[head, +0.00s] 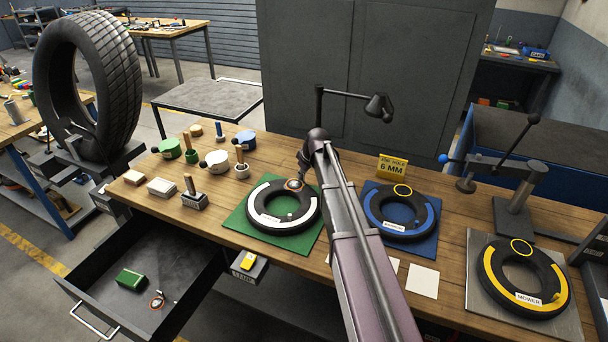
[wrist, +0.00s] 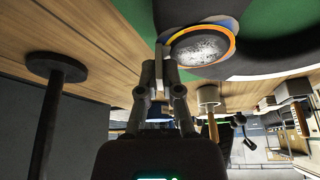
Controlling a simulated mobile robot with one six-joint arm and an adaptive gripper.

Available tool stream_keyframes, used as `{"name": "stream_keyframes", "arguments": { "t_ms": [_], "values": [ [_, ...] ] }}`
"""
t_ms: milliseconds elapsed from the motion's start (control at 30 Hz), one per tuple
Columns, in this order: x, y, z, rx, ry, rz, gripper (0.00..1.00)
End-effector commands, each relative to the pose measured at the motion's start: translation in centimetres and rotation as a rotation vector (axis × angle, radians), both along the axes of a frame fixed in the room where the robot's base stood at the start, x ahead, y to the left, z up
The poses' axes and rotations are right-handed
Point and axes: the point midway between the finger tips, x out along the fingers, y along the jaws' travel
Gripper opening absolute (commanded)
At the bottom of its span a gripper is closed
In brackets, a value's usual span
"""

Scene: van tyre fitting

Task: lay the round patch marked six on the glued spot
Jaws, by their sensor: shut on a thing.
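My gripper (wrist: 159,75) is shut on a round patch (wrist: 200,45) with an orange rim and a speckled grey face. The fingers grip a pale piece at its edge. No number can be read on it. In the head view the patch (head: 294,185) is over the top of the black tube with white band (head: 252,208) on the green mat (head: 238,231). A bluish crescent (wrist: 226,21) shows beside the patch in the wrist view. The patch hides most of the spot beneath. I cannot tell whether it touches the tube.
A blue-banded tube (head: 430,219) lies to the right, a yellow-banded one (head: 489,279) farther right. A yellow 6 MM sign (head: 392,167) stands behind. Pots and tools crowd the left. The open drawer (head: 190,250) holds a green box (head: 131,279) and another round patch (head: 157,301).

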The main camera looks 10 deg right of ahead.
Motion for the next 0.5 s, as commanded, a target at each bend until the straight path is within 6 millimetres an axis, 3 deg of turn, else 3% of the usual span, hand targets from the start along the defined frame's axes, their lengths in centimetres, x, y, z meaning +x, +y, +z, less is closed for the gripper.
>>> {"name": "stream_keyframes", "arguments": {
  "t_ms": [100,200,267,500],
  "values": [
    [-0.03,-0.01,-0.01,-0.001,0.001,0.0,0.0],
    [-0.02,-0.02,-0.01,-0.001,0.001,0.0,0.34],
    [-0.02,-0.02,-0.01,-0.001,0.001,0.0,0.49],
    [-0.02,-0.03,0.0,0.0,0.0,0.0,0.49]
  ]
}}
